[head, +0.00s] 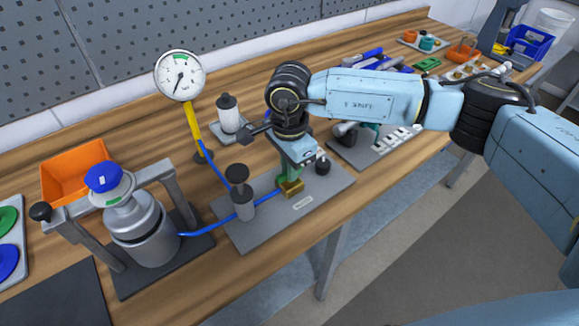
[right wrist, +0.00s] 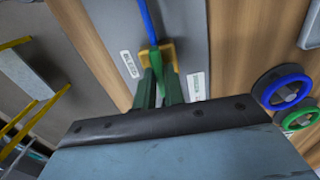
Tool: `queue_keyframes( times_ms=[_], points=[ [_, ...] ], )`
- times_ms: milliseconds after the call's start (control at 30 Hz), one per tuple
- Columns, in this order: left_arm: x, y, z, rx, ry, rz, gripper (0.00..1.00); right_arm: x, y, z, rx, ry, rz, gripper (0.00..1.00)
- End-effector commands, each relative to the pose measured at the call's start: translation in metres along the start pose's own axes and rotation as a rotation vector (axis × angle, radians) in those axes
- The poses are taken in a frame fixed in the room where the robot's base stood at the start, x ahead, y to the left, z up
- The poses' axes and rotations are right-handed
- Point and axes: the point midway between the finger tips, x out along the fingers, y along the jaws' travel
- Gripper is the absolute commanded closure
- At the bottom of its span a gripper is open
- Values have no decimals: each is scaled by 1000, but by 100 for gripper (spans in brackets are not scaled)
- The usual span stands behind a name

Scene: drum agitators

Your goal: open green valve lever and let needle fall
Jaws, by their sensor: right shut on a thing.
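A brass valve (head: 291,188) sits on the grey plate (head: 262,230) at the end of a blue hose. Its green lever (head: 286,172) stands up under my right gripper (head: 293,163), partly hidden by it. In the right wrist view the green lever (right wrist: 160,68) runs between the two dark green fingers (right wrist: 158,92), which are shut on it, with the brass valve (right wrist: 155,52) just beyond. The round white gauge (head: 180,75) stands on a yellow and blue stem; its dark needle points to the lower part of the dial, its exact reading too small to tell. My left gripper is out of view.
A metal vessel with a blue cap (head: 104,177) stands in a grey frame at the left, in front of an orange bin (head: 72,170). A black-knobbed post (head: 240,190) is left of the valve. A tray of tools (head: 372,145) lies right of it.

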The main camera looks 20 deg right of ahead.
Motion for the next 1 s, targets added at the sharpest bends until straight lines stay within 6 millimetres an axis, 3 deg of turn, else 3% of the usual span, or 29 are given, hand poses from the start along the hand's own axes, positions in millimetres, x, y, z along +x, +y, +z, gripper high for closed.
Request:
queue_keyframes(
  times_ms=[167,200,367,733,867,1000],
  points=[
    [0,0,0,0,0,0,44,-1,0,1,0,-3,-1,100],
    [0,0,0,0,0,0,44,-1,0,1,0,-3,-1,88],
    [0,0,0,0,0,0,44,-1,0,1,1,-2,-1,67],
    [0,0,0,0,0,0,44,-6,0,0,1,-1,-2,67],
    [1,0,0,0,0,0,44,-25,-1,0,1,-1,-4,67],
    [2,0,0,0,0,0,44,-57,-1,0,1,0,-6,67]
  ],
)
